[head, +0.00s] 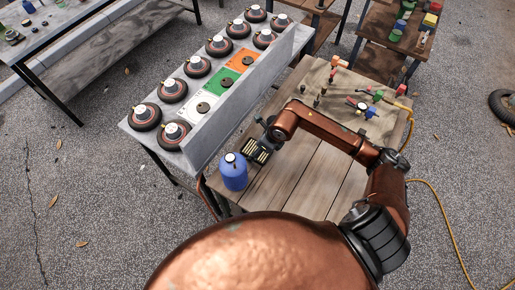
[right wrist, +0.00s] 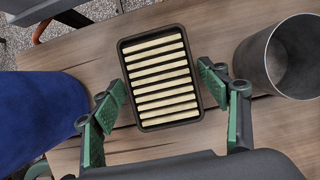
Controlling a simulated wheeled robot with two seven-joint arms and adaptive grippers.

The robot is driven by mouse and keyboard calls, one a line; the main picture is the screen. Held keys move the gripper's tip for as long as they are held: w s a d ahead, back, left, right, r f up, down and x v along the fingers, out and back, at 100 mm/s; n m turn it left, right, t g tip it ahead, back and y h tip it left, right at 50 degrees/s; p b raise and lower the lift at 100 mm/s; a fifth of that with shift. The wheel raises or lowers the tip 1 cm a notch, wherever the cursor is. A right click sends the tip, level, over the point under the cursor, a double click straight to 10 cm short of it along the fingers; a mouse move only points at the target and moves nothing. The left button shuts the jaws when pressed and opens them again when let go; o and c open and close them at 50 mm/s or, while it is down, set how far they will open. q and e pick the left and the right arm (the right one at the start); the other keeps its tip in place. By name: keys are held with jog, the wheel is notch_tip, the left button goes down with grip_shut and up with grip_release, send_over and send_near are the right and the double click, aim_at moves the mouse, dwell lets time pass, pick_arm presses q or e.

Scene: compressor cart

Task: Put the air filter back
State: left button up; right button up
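The air filter (head: 257,150) is a dark rectangular frame with pale pleats. It lies on the wooden table in the head view, just right of a blue tank. In the right wrist view the filter (right wrist: 160,78) lies face up between the green finger pads of my right gripper (right wrist: 163,82). The fingers are spread on either side of it, with a visible gap at each side. In the head view my right gripper (head: 265,138) is over the filter, partly hidden by its arm. My left gripper is in neither view.
The blue tank (head: 234,172) stands close left of the filter. In the right wrist view an open grey metal cylinder (right wrist: 286,57) is close on the right. Fittings and gauges (head: 362,108) lie at the table's back. A grey bench (head: 217,123) with several round items adjoins it.

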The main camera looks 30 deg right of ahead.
jog(key=shift+o, duration=1.1)
jog(key=shift+r, duration=0.1)
jog(key=shift+s+d+r, duration=0.1)
jog(key=shift+r, duration=0.2)
jog(key=p+v, duration=0.1)
jog(key=v, duration=1)
jog(key=shift+s+r, duration=0.1)
jog(key=shift+r, duration=0.05)
